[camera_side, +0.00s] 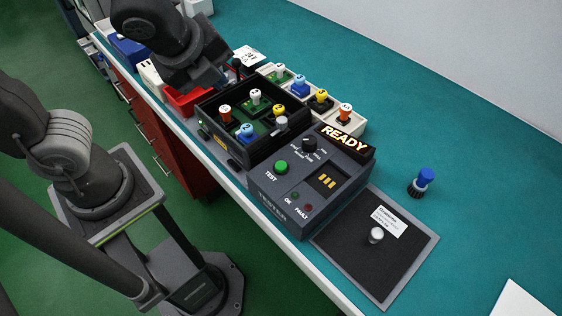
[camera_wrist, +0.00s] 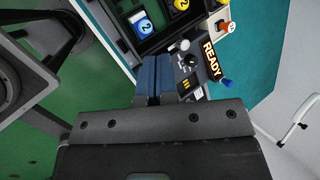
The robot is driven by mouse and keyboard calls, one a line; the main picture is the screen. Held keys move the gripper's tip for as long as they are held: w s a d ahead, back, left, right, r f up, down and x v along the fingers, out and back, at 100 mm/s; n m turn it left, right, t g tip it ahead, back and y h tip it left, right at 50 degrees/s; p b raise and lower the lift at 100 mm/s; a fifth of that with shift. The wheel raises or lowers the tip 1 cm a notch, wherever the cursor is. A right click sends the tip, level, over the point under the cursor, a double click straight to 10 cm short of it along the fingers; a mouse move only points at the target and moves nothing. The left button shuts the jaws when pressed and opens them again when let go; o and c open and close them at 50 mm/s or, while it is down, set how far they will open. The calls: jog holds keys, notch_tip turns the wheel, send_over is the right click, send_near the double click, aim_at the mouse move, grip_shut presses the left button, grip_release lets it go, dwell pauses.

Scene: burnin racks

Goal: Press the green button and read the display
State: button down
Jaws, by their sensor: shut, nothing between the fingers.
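The grey tester (camera_side: 268,190) sits at the bench's near edge in the side view. Its round green button (camera_side: 281,167), labelled TEST, stands clear with nothing touching it. The raised display (camera_side: 343,138) reads READY in lit letters, and the display also reads READY in the wrist view (camera_wrist: 212,59). A small window (camera_side: 327,181) shows yellow bars. The OK and FAULT lamps look dim. My gripper (camera_wrist: 152,60) is shut and empty, its blue fingers together in the wrist view. They cover part of the tester there, and I cannot see the green button in that view.
A black rack (camera_side: 205,112) with several coloured-knob modules adjoins the tester; more modules stand behind it. A red bin (camera_side: 186,104) lies beyond. A dark quarantine pad (camera_side: 345,243) holds a white-knobbed module (camera_side: 376,235). A blue-knobbed module (camera_side: 422,182) stands alone. The bench's right side is mostly clear.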

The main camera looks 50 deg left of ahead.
jog(key=w+d+f+m+t, duration=0.15)
jog(key=d+m, duration=0.35)
jog(key=m, duration=0.6)
jog(key=m+t, duration=0.2)
jog(key=m, duration=1.1)
send_over(282, 167)
jog(key=shift+f+g+h, duration=0.25)
jog(key=shift+f+h, duration=0.15)
jog(key=shift+f, duration=0.25)
jog(key=shift+n, duration=0.3)
jog(key=shift+f, duration=4.4)
jog(key=shift+f, duration=0.1)
jog(key=shift+f, duration=0.3)
